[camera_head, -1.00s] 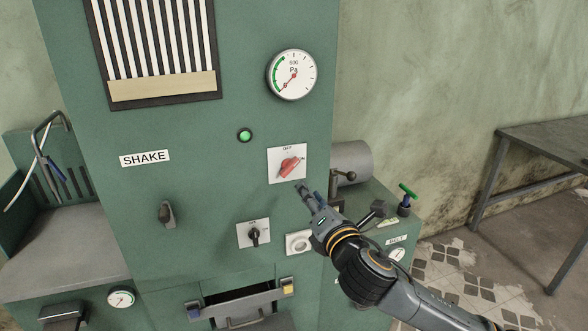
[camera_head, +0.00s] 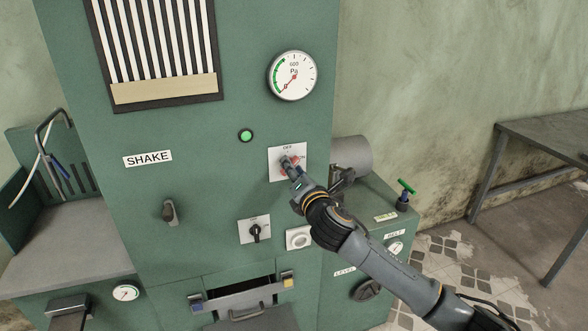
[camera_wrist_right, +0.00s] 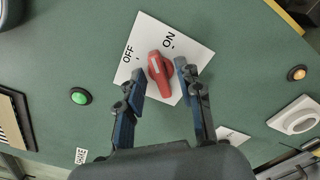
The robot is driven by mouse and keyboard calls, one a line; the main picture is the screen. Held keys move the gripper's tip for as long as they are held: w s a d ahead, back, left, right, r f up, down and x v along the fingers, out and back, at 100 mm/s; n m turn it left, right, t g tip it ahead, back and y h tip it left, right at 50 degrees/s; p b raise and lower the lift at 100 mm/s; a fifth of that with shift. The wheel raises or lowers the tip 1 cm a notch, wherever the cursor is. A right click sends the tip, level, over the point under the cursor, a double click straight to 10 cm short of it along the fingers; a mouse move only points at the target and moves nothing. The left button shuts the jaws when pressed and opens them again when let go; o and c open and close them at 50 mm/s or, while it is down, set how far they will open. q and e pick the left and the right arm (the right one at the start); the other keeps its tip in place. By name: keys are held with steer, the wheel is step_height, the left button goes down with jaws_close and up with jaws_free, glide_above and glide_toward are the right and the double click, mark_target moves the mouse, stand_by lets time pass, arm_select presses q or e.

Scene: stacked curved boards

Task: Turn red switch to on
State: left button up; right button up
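The red switch (camera_wrist_right: 161,76) is a rotary knob on a white plate (camera_wrist_right: 190,50) marked OFF and ON. In the wrist view its white-marked end points between the two words. My right gripper (camera_wrist_right: 159,70) is open, with one blue-grey finger on each side of the knob. Whether the fingers touch it I cannot tell. In the head view the right gripper (camera_head: 288,165) is at the plate and covers much of the red switch (camera_head: 296,160). My left gripper is not in view.
A lit green lamp (camera_head: 245,135) and a pressure gauge (camera_head: 293,75) sit on the green cabinet (camera_head: 200,240) near the plate. A black switch (camera_head: 255,233) and a white round fitting (camera_head: 299,239) are below. A grey cylinder (camera_head: 352,155) stands to the right.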

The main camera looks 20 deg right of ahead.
steer(key=shift+c, duration=0.4)
jaws_close()
steer(key=shift+m, duration=0.3)
steer(key=shift+f+m, duration=0.15)
steer(key=shift+m, duration=3.85)
steer(key=shift+o, duration=0.4)
jaws_free()
